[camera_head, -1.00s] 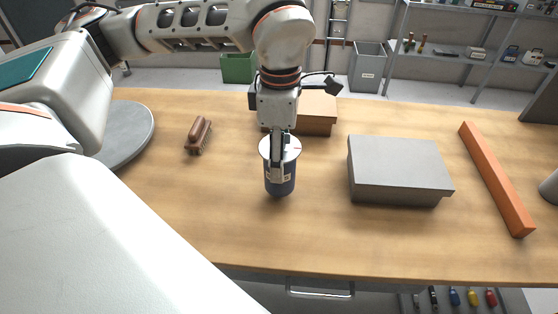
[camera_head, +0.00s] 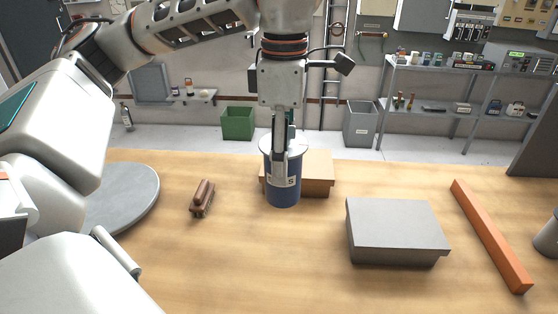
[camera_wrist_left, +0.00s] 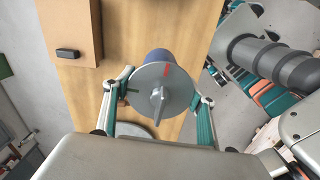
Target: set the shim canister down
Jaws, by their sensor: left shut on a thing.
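The shim canister (camera_head: 287,192) is a blue cylinder with a pale lid and a white label. My left gripper (camera_head: 280,176) is shut on it from above, with one finger down its near side. The canister is upright and appears held above the wooden table (camera_head: 300,280), in front of the cardboard box. In the left wrist view, the canister's round lid (camera_wrist_left: 144,77) with a red mark and a grey knob sits between the fingers (camera_wrist_left: 160,92). Part of its blue side shows beyond the lid. My right gripper is not in view.
A cardboard box (camera_head: 318,170) stands just behind the canister. A brown brush (camera_head: 203,198) and a round grey plate (camera_head: 130,200) are to the left. A grey lidded box (camera_head: 397,225) and an orange bar (camera_head: 490,235) are to the right. The table's front middle is clear.

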